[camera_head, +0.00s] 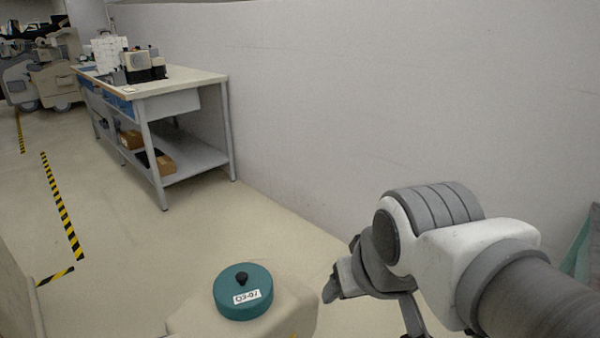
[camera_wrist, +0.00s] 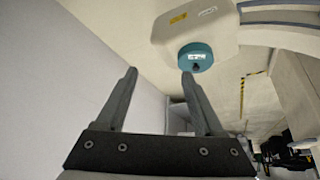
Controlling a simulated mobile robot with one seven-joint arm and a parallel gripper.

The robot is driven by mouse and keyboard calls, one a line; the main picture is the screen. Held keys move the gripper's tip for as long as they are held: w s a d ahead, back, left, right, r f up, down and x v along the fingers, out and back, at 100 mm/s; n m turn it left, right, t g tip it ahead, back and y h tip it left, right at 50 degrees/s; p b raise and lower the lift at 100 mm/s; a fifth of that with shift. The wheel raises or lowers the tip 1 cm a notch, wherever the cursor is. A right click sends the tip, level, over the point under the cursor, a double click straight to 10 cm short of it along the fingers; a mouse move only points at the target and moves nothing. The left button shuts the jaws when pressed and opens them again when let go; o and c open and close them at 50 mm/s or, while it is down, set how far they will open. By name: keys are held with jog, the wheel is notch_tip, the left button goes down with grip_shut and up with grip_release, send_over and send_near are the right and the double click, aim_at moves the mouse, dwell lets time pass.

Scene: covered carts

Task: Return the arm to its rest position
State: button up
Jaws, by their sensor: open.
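My gripper (camera_wrist: 160,80) is open in the wrist view, with nothing between its two fingers. In the head view my arm reaches in from the lower right, and my gripper (camera_head: 335,283) hangs at its end, partly hidden by the wrist. A teal round lid (camera_head: 243,291) with a black knob and a white label sits on a beige cart top (camera_head: 190,322), left of my gripper and apart from it. The lid also shows in the wrist view (camera_wrist: 203,57), beyond the right fingertip, on the pale cart (camera_wrist: 215,25).
A workbench (camera_head: 180,82) with boxes on its lower shelf stands along the grey wall (camera_head: 360,110) at the back left. Yellow-black floor tape (camera_head: 62,207) runs at the left. The floor between the bench and the cart is clear. The wall is close behind my arm.

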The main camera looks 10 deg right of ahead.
jog(key=shift+s+a+r, duration=0.15)
jog(key=shift+s, duration=0.65)
notch_tip(320, 180, up, 20)
jog(key=p, duration=2)
